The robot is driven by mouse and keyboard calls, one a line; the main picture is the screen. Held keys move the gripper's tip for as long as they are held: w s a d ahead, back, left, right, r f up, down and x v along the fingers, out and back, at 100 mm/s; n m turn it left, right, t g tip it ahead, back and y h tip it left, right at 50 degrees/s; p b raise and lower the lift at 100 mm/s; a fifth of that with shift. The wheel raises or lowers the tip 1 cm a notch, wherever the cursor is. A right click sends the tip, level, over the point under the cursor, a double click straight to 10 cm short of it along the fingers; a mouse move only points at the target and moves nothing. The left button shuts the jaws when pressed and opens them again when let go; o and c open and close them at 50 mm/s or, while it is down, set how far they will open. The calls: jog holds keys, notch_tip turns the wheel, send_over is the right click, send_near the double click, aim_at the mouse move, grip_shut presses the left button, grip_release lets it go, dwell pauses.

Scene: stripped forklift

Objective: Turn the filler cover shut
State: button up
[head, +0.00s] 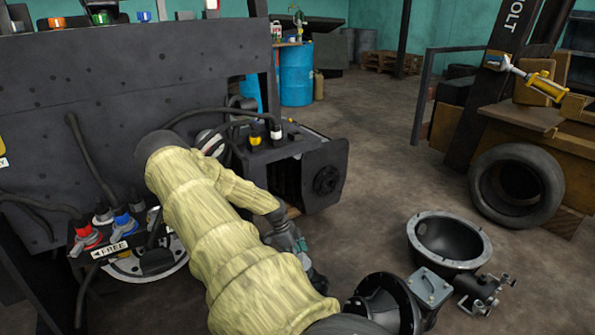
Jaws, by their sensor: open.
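A dark square panel (325,175) with a round black knob-like disc stands at the right end of a black box on the forklift. It may be the filler cover, but I cannot tell for sure; it stands out at an angle from the box. My gripper (315,279) is below and in front of this panel, apart from it, pointing down and to the right. It is open, and I see nothing in it. My sleeved arm hides part of the gripper and part of the forklift's lower side.
Red and blue connectors (121,224) and a "FREE" label sit on the forklift at left. A black bowl-shaped housing (449,241), a grey-topped part (431,286) and a valve-like fitting (484,293) lie on the floor at right. Floor between is clear.

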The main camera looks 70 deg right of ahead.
notch_tip(320, 180, up, 8)
jog(key=shift+r, duration=0.25)
jog(key=shift+a, duration=0.1)
dwell(0.6)
jog(key=w+a+f+n+h+p, duration=0.1)
jog(key=w+a+f+n+p, duration=0.15)
jog(key=a+n, duration=0.65)
jog(key=w+a+f+n+t+h+p, duration=0.1)
jog(key=a+n+p, duration=0.3)
jog(key=a, duration=0.8)
jog(key=w+a+f+n+h+p, duration=0.1)
jog(key=a+f+n+p, duration=0.15)
jog(key=a+n, duration=0.65)
jog(key=s+a+r+n+t+y+p, duration=0.1)
jog(key=a+n, duration=0.3)
jog(key=a, duration=0.6)
jog(key=s+a+r+n+t+y+p, duration=0.1)
jog(key=a+r+n+p, duration=0.2)
jog(key=a, duration=0.8)
jog(key=s+a+r+n+t+y+p, duration=0.1)
jog(key=a+n, duration=0.4)
jog(key=a, duration=0.6)
jog(key=shift+s+a+r+n+t+p, duration=0.3)
jog(key=shift+s+r+p, duration=0.1)
jog(key=shift+p, duration=0.3)
